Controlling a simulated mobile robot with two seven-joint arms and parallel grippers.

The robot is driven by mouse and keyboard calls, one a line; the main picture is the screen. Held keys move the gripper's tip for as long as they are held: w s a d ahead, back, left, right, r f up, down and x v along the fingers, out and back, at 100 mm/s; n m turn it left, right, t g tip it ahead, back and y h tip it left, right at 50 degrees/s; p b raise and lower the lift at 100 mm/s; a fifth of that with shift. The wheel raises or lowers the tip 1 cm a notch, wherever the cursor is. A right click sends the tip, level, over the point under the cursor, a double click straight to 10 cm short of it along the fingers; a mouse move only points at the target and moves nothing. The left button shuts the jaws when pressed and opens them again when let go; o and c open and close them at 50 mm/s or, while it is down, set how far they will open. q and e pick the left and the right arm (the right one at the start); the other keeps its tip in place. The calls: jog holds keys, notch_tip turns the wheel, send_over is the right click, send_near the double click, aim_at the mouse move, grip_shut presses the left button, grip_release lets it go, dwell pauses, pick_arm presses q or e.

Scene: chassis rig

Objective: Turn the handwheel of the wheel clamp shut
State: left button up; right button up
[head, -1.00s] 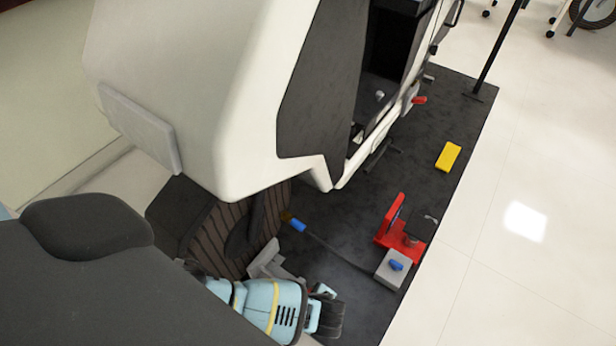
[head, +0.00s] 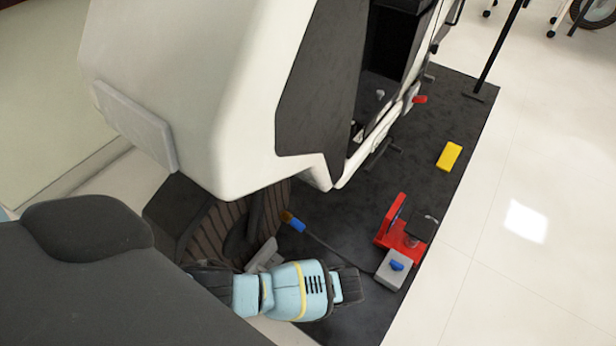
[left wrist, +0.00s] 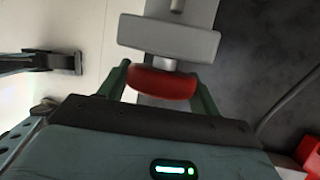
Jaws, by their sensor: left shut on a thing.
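In the left wrist view, the wheel clamp (left wrist: 168,38) is a pale grey block with a short stem. Its red handwheel (left wrist: 160,86) sits at the near end of the stem. My left gripper (left wrist: 162,78) has one green finger on each side of the handwheel and is shut on it. In the head view, a grey part of the clamp (head: 263,255) shows beside the tyre (head: 215,238). My light-blue left arm (head: 300,290) lies in front of it there and hides the handwheel and the fingertips. My right gripper is in neither view.
The white vehicle body (head: 180,90) overhangs the tyre. A blue-ended cable (head: 335,252) crosses the dark mat (head: 360,215) towards a grey box (head: 393,272) beside a red stand (head: 400,238). A yellow block (head: 449,156) lies on the mat, with clear mat around it.

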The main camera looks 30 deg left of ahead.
pick_arm(q)
jog(key=shift+f+g+b, duration=0.15)
jog(key=shift+g+b, duration=0.15)
jog(key=shift+g, duration=0.3)
jog(key=shift+s+m+g+b, duration=0.1)
jog(key=shift+m+g+b, duration=0.2)
jog(key=shift+g+b, duration=0.1)
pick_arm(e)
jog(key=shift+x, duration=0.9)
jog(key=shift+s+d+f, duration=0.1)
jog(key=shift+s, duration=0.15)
pick_arm(q)
jog(key=o, duration=1)
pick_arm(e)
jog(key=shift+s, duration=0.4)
pick_arm(q)
jog(key=p+v, duration=0.2)
jog(key=v, duration=0.6)
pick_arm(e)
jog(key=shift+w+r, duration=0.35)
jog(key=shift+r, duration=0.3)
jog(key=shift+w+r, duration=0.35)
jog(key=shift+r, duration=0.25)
pick_arm(q)
jog(key=shift+d, duration=0.1)
